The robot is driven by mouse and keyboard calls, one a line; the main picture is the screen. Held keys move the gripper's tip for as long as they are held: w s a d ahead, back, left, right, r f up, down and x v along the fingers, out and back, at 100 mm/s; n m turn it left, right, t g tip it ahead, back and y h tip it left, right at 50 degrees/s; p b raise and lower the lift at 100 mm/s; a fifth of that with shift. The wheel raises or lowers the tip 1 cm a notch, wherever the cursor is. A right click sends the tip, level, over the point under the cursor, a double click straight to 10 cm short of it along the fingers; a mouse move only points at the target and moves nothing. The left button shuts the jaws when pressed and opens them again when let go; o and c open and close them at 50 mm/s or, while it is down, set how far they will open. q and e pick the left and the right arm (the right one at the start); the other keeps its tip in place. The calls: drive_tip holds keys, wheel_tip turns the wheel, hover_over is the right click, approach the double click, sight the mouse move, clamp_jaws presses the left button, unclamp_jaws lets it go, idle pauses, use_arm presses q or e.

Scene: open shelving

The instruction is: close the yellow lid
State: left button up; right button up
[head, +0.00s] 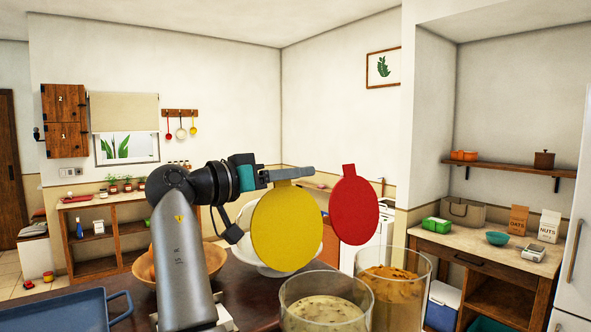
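The yellow lid (287,230) is a round disc standing upright, open, above the back of a glass jar (326,310) with pale speckled contents. A red lid (354,207) also stands upright, to the right, above a second glass jar (393,285) with orange-brown contents.
The jars stand on a dark table (250,295). A white bowl (262,268) is behind the yellow lid, and a wooden bowl (142,268) is partly behind my arm. A blue tray (55,312) lies at the front left. A counter with groceries (480,245) is farther off at right.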

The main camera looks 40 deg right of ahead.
drive_tip(key=shift+d, duration=0.2)
clamp_jaws()
idle(1.4)
